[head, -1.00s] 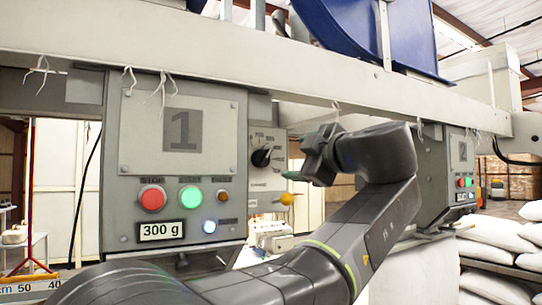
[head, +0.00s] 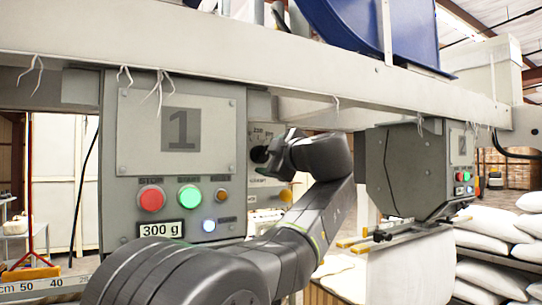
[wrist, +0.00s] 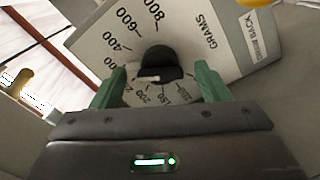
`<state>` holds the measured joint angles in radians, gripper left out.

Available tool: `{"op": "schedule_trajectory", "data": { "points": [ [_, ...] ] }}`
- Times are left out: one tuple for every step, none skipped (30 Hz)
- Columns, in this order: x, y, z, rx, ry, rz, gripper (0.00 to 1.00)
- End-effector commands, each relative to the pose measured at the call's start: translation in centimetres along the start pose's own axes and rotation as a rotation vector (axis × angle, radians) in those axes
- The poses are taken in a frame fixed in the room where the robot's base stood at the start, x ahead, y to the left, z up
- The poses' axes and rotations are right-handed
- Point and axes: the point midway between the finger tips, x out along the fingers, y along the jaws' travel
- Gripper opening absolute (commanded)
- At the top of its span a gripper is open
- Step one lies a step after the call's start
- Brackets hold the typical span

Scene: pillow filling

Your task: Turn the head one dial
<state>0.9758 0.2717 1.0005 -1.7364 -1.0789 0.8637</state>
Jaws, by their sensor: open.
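The head one dial is a black round knob (wrist: 160,65) on a pale plate (wrist: 105,45) marked in grams, with numbers such as 200, 400, 600 and 800 around it. In the head view the knob (head: 259,154) is partly hidden behind my gripper (head: 276,158), to the right of the grey panel (head: 222,205) marked 1. In the wrist view my gripper (wrist: 160,90) has its two green fingers apart, one on each side of the knob. I cannot tell whether they touch it.
The panel carries a red button (head: 151,198), a green button (head: 189,196) and a 300 g display (head: 161,230). A yellow knob (head: 286,196) sits below the dial. A beam (head: 300,85) runs above. A second head (head: 405,170) and white sacks (head: 490,255) are at right.

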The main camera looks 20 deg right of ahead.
Motion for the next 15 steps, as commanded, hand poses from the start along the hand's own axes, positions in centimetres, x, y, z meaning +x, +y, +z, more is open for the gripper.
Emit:
{"op": "schedule_trajectory", "data": {
  "points": [
    [-0.01, -0.01, 0.01, 0.0, 0.0, 0.0, 0.69],
    [-0.01, 0.0, 0.01, 0.0, 0.0, 0.0, 0.69],
    [-0.02, 0.0, 0.0, 0.0, 0.0, 0.0, 0.63],
    [-0.02, 0.0, 0.01, 0.0, 0.0, 0.0, 0.57],
    [-0.02, 0.0, 0.0, 0.0, 0.0, 0.0, 0.51],
    [-0.03, 0.0, 0.0, 0.0, 0.0, 0.0, 0.44],
    [-0.03, 0.0, 0.0, 0.0, 0.0, 0.0, 0.38],
    [-0.03, 0.0, 0.0, 0.0, 0.0, 0.0, 0.32],
    [-0.03, 0.0, 0.0, 0.0, 0.0, 0.0, 0.24],
    [-0.03, -0.01, 0.0, 0.0, 0.0, 0.0, 0.24],
    [-0.03, 0.0, 0.0, 0.0, 0.0, 0.0, 0.24],
    [-0.03, -0.01, 0.0, -0.001, 0.0, 0.0, 0.24],
    [-0.03, 0.0, 0.0, -0.003, 0.0, 0.0, 0.24],
    [-0.03, 0.0, 0.0, -0.005, 0.0, 0.0, 0.24],
    [-0.03, 0.0, 0.0, -0.01, 0.0, 0.0, 0.24]
  ]
}}
